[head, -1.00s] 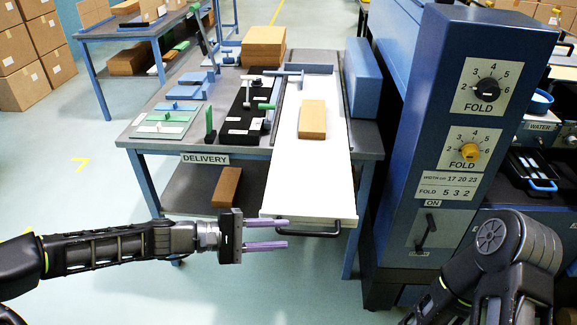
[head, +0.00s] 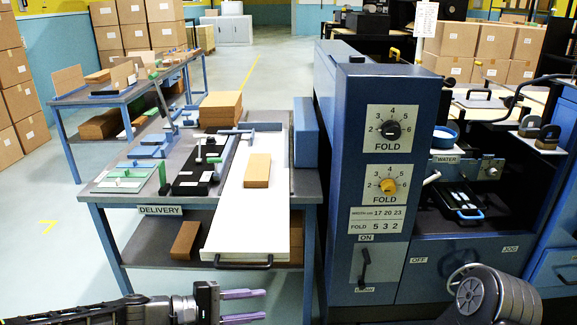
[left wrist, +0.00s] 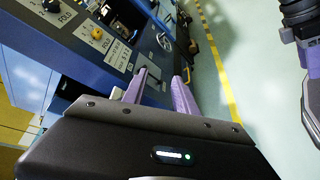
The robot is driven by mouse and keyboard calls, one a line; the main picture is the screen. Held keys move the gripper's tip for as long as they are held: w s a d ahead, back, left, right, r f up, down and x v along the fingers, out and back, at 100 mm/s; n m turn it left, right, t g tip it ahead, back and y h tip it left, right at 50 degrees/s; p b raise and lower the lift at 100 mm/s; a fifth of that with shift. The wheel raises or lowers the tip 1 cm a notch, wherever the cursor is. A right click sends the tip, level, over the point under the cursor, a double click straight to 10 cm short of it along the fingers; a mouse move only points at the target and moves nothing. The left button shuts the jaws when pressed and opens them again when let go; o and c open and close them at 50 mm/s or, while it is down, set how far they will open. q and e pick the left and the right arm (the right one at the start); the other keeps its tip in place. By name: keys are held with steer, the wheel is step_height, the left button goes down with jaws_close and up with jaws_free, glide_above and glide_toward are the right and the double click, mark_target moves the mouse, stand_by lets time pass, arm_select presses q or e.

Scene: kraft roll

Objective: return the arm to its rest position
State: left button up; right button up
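My left gripper (head: 243,306) is at the bottom of the head view, in front of the delivery table and below the white board's handle. Its two purple fingers are apart with nothing between them. The fingers also show in the left wrist view (left wrist: 160,92), pointing towards the blue machine and the floor. My right arm (head: 490,300) shows at the bottom right of the head view as a dark rounded link. My right gripper is not in the head view.
The delivery table (head: 118,190) holds a white board (head: 240,220) with a kraft block (head: 257,170) on it. The blue fold machine (head: 345,150) stands right of it, with a black lever (head: 364,268). Clear floor (head: 50,260) lies to the left.

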arm_select(q)
steer(key=s+a+f+g+y+p, duration=0.1)
steer(key=s+a+f+y, duration=0.15)
steer(key=f, duration=0.65)
steer(key=s+a+f+y+p, duration=0.1)
steer(key=s+f+y, duration=0.15)
steer(key=f, duration=0.65)
steer(key=s+d+f+m+g+y+p, duration=0.1)
steer(key=s+f+m+y+p, duration=0.1)
steer(key=s, duration=0.7)
steer(key=s+d+f+m+g+y+p, duration=0.2)
steer(key=s+f+m, duration=0.2)
steer(key=s, duration=0.5)
steer(key=m, duration=0.2)
steer(key=shift+d+f+m+g+y+p, duration=0.15)
steer(key=shift+m+g+y+p, duration=0.15)
steer(key=shift+y+p, duration=0.1)
steer(key=shift+c, duration=0.5)
